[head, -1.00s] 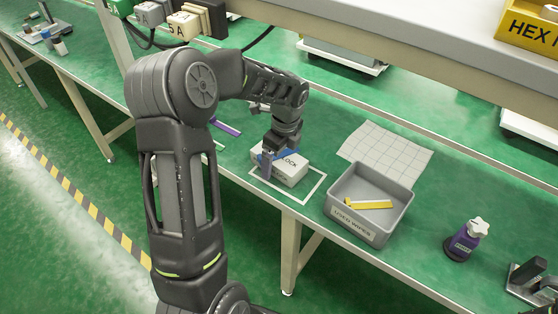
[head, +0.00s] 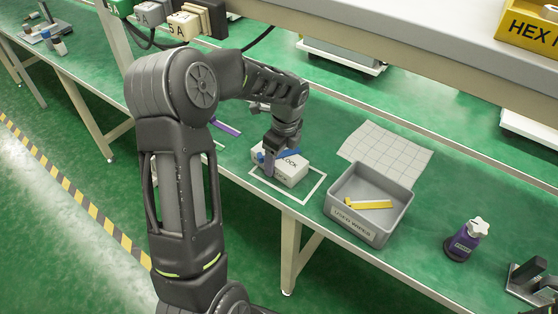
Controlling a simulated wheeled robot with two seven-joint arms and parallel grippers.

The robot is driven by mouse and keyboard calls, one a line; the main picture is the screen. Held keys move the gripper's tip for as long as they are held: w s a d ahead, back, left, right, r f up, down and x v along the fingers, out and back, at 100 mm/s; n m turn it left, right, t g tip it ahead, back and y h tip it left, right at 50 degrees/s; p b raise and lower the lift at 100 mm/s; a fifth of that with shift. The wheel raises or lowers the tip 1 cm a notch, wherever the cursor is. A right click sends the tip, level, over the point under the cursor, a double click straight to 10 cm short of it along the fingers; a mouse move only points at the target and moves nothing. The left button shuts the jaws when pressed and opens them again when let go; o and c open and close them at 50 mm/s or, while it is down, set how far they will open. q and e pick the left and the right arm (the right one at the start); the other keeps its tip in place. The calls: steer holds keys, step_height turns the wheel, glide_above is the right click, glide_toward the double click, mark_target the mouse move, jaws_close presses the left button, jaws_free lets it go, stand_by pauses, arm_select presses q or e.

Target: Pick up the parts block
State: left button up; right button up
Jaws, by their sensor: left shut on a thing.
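The parts block (head: 291,174) is a pale grey-white box with dark lettering, of which "LOCK" can be read. It sits on the green bench, partly inside a white square outline (head: 315,190). My left gripper (head: 269,165) reaches down over the block's left part and is shut on it. Blue strips (head: 289,154) show at both sides of the fingers; I cannot tell whether they belong to the block or the gripper. The gripper hides part of the block's top and front. My right gripper does not show.
A grey bin (head: 333,212) labelled for used wipes, with a yellow piece (head: 370,205) inside, stands right of the block. A gridded sheet (head: 388,150) lies behind it. A purple bottle (head: 465,240) stands farther right. A purple strip (head: 228,128) lies behind my arm.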

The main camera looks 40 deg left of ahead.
arm_select(q)
steer(key=shift+r, duration=0.15)
steer(key=shift+c, duration=0.2)
steer(key=shift+r, duration=1.7)
steer(key=s+b, duration=0.2)
steer(key=s, duration=1.6)
steer(key=shift+d, duration=0.2)
steer(key=shift+f, duration=0.1)
